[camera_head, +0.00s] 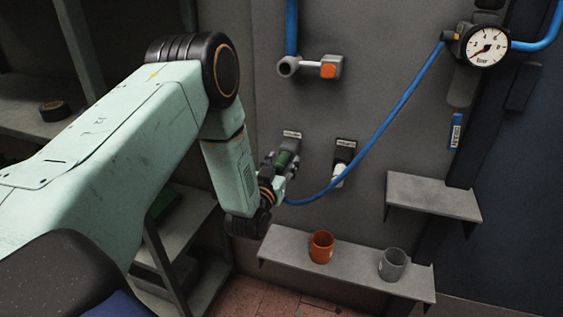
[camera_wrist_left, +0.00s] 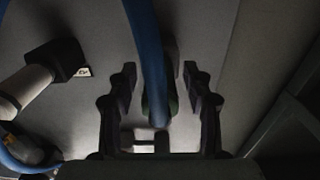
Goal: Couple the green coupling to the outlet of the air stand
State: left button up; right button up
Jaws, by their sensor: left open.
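The green coupling (camera_head: 285,158) sits at the wall outlet under a small label (camera_head: 292,134) in the head view. My left gripper (camera_head: 281,166) is there, its fingers on either side of the coupling. In the left wrist view the two fingers (camera_wrist_left: 161,105) are apart, with the dark coupling (camera_wrist_left: 172,100) between them and partly hidden by the blue hose. The blue hose (camera_head: 399,103) runs from the gauge down to the gripper; it also crosses the left wrist view (camera_wrist_left: 148,50). I cannot tell whether the coupling is fully seated. My right gripper is not in view.
A second black socket (camera_head: 346,148) with a white plug (camera_head: 339,174) is just right of the outlet. A valve with an orange knob (camera_head: 328,71) is above. A pressure gauge (camera_head: 488,47) hangs upper right.

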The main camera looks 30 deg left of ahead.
aim_at(278, 170)
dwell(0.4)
pick_arm(q)
jog(key=shift+c, duration=0.2)
grip_shut()
dwell(0.3)
jog(key=shift+p+v, duration=1.2)
jog(key=shift+v, duration=1.8)
jog(key=shift+s, duration=0.1)
jog(key=shift+p+v, duration=0.55)
jog(key=shift+v, duration=1.1)
jog(key=shift+r, duration=0.1)
